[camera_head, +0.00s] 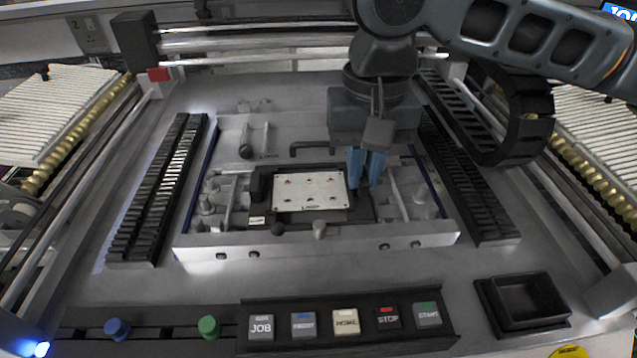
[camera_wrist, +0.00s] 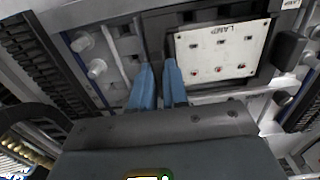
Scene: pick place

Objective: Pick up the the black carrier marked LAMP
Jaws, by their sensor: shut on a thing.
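The black carrier marked LAMP (camera_head: 267,213) sits in the metal fixture at the middle of the machine bed. A white plate (camera_head: 310,190) with small red marks and the word LAMP lies on it. My gripper (camera_head: 366,185) points down at the carrier's right side, its blue fingers close together. In the wrist view, the blue fingertips (camera_wrist: 158,70) are on a dark edge of the carrier beside the white plate (camera_wrist: 220,52). The fingers hide the exact spot they hold.
The grey metal fixture frame (camera_head: 310,243) surrounds the carrier, with posts and clamps inside it. Black slotted strips (camera_head: 160,190) flank it. A row of labelled buttons (camera_head: 345,320) and an empty black tray (camera_head: 525,301) are at the front.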

